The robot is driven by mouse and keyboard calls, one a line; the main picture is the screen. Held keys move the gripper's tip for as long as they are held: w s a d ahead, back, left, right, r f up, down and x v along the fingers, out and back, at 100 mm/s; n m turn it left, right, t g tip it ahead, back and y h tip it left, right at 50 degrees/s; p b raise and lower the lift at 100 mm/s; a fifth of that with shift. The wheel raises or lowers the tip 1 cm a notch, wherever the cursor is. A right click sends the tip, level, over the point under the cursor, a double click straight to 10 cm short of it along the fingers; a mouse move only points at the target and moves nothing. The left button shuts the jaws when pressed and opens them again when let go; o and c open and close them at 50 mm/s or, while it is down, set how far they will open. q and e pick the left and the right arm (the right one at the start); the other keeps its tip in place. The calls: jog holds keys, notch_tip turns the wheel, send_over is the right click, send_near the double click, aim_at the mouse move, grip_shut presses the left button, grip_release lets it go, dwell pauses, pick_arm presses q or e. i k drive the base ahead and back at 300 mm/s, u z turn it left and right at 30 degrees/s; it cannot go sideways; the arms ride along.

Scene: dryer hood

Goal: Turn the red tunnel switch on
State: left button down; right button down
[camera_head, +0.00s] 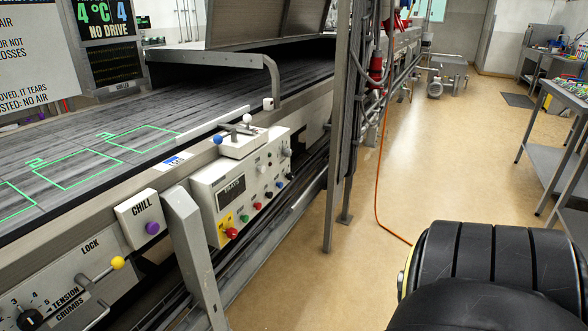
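A pale control box (243,183) is mounted on the side of the conveyor frame, with a dark display and several small coloured knobs on its front. A large red knob (231,233) sticks out at its lower left beside a yellow label (226,221). A smaller red knob (269,195) is farther right on the same face. No readable label shows which of these is the tunnel switch, and its on or off state cannot be told. Neither of my grippers is in view.
The conveyor belt (150,118) runs back under a raised metal hood (250,25). A slanted metal post (192,250) stands just left of the box, an upright post (341,120) to its right.

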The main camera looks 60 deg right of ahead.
aim_at(232, 233)
jog(key=z, duration=1.2)
